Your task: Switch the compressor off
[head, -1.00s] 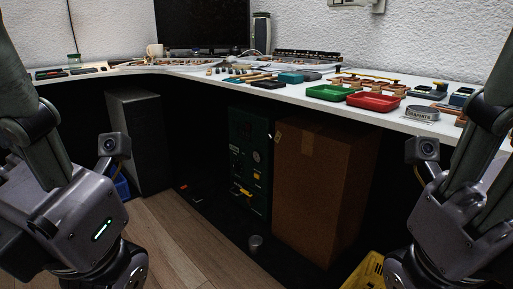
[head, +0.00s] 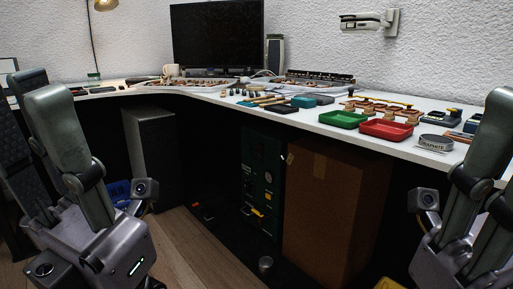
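A dark green panel (head: 262,180) stands under the worktop in the head view, between a black cabinet and a brown box. It has a gauge, small controls and a yellow handle or lever (head: 257,212) low on its front. It looks like the compressor, but its switch position is too small to tell. My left arm (head: 95,225) is at the lower left and my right arm (head: 455,225) at the lower right, both well apart from the panel. The fingertips of both grippers are outside the picture.
A brown cardboard box (head: 328,215) stands just right of the panel. A black cabinet (head: 150,155) is to its left. A small metal cup (head: 265,264) stands on the floor in front. The white worktop (head: 225,104) above carries green and red trays and tools.

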